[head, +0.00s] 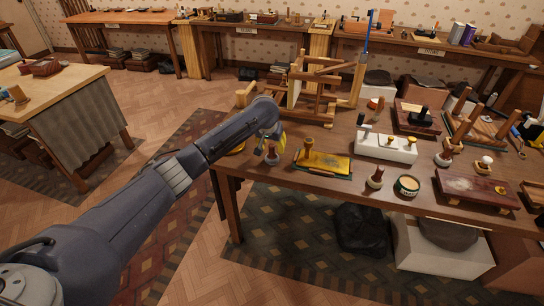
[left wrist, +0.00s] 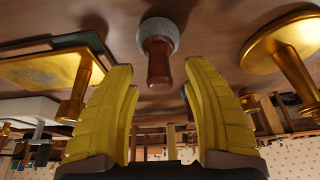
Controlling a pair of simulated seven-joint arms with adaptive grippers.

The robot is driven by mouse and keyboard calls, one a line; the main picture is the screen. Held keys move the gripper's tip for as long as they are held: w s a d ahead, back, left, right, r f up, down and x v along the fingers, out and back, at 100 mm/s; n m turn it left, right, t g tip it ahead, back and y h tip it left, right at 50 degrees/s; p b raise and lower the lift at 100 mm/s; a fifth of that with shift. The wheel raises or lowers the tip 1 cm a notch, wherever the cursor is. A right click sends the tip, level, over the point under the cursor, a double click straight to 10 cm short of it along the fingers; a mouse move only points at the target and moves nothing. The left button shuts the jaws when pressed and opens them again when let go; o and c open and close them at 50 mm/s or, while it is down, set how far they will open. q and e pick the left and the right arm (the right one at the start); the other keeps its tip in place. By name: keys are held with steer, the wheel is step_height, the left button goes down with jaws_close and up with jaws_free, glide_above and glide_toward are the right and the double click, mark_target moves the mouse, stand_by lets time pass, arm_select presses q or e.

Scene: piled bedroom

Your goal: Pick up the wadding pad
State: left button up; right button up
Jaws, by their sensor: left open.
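What looks like the wadding pad, a round grey textured pad with a brown wooden handle, stands on the table in the left wrist view (left wrist: 158,48). In the head view it shows as a small handled piece (head: 271,157) near the table's front left corner. My left gripper (head: 271,145) has yellow fingers. It is open and empty over the pad. In the left wrist view the fingers (left wrist: 163,105) are spread on either side of the handle, with gaps showing between handle and fingers. My right gripper is not in view.
A gold plate with a knob handle (left wrist: 280,45) stands close on one side. A yellow slab with an upright knob (head: 322,162) lies close on the other. A wooden frame (head: 318,85) stands behind. The wooden table (head: 340,190) holds several more handled tools to the right.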

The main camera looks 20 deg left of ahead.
arm_select(q)
steer(key=shift+x, duration=1.5)
jaws_close()
